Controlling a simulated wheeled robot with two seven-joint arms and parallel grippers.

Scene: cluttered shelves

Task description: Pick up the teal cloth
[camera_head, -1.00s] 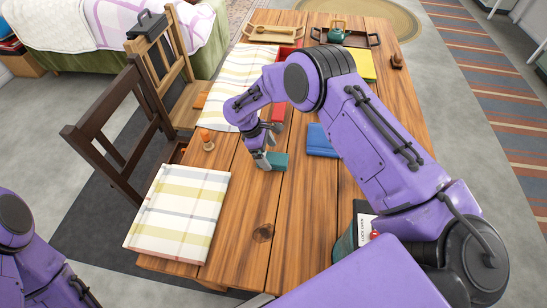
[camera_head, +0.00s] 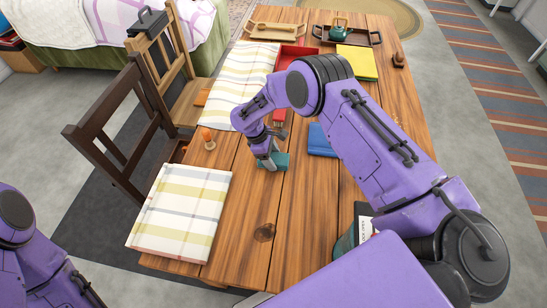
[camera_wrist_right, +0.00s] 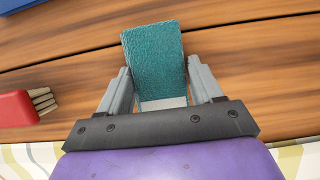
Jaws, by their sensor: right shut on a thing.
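The teal cloth (camera_head: 279,161) is a small folded block near the middle of the wooden table, and it also shows in the right wrist view (camera_wrist_right: 155,60). My right gripper (camera_head: 267,163) reaches down onto its left end. In the right wrist view the two grey fingers stand on either side of the cloth's near end, shut on it. I cannot tell whether the cloth is clear of the tabletop. My left arm shows at the left edge, with its gripper out of view.
A blue folded item (camera_head: 321,140) lies right of the cloth. A red-handled brush (camera_wrist_right: 18,108) lies close by. A checked cloth (camera_head: 184,212) is at the front left, with a small orange-topped object (camera_head: 208,139) beyond it. Bare wood lies in front of the teal cloth.

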